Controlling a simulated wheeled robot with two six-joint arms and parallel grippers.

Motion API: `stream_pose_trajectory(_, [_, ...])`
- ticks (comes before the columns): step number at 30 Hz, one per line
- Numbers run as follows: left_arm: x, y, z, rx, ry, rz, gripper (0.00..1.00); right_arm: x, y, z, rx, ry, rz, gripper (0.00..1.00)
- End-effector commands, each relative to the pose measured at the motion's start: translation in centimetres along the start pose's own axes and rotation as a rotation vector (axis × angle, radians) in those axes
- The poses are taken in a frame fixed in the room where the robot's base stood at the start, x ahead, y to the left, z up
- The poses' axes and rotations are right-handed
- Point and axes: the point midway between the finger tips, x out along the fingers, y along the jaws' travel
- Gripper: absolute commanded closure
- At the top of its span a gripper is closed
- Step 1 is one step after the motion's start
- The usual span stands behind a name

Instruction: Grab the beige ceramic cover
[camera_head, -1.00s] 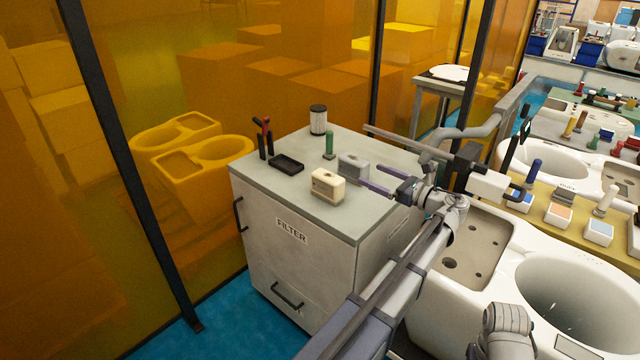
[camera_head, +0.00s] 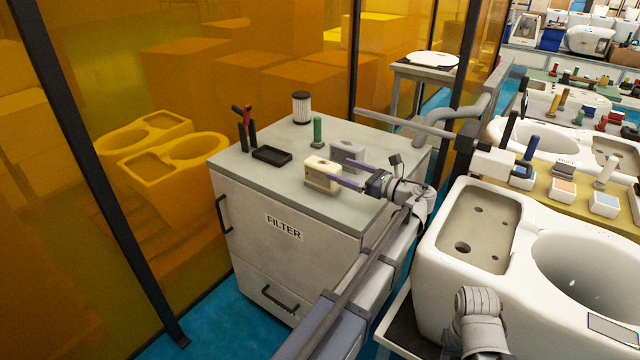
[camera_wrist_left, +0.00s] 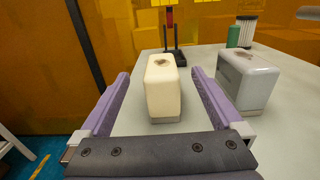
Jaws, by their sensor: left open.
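The beige ceramic cover (camera_head: 317,174) stands upright on the grey top of the filter cabinet. It also shows in the left wrist view (camera_wrist_left: 163,97), between the two purple fingers. My left gripper (camera_head: 336,171) is open, with its fingers pointing at the cover and one on either side of its near part. In the left wrist view the left gripper (camera_wrist_left: 160,74) has gaps between both fingers and the cover. A similar grey cover (camera_head: 348,152) stands just beyond, outside the fingers; it also shows in the left wrist view (camera_wrist_left: 247,84). My right gripper is not in view.
The filter cabinet (camera_head: 240,169) also holds a black tray (camera_head: 272,155), a tool stand (camera_head: 247,130), a green-handled piece (camera_head: 318,131) and a cylindrical filter (camera_head: 301,108). A white toilet unit (camera_head: 515,275) stands right. Orange translucent panels close off the left and back.

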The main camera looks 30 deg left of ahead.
Motion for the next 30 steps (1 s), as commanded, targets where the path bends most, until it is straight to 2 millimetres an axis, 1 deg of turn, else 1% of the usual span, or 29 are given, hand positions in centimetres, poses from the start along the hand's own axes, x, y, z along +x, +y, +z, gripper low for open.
stream_pose_trajectory(1, [0.0, 0.0, -1.1, 0.000, 0.000, 0.000, 0.00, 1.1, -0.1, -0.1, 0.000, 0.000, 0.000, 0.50])
stream_pose_trajectory(6, [0.0, 0.0, -2.4, 0.000, 0.000, 0.000, 0.00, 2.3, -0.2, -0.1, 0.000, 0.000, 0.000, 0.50])
stream_pose_trajectory(14, [0.2, 0.0, -2.4, 0.000, 0.000, 0.001, 0.00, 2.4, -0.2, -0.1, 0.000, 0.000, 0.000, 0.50])
stream_pose_trajectory(17, [0.9, 0.0, -2.4, 0.000, 0.000, 0.002, 0.00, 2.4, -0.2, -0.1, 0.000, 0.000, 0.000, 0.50])
stream_pose_trajectory(21, [2.4, 0.0, -2.4, 0.000, 0.000, 0.002, 0.00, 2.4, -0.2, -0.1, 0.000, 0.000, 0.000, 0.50])
stream_pose_trajectory(26, [2.7, 0.0, -2.4, 0.000, 0.000, 0.000, 0.00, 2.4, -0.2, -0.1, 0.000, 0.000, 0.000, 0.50])
stream_pose_trajectory(30, [3.7, -0.1, -2.4, 0.000, 0.000, 0.001, 0.00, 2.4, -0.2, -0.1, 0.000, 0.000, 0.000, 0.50])
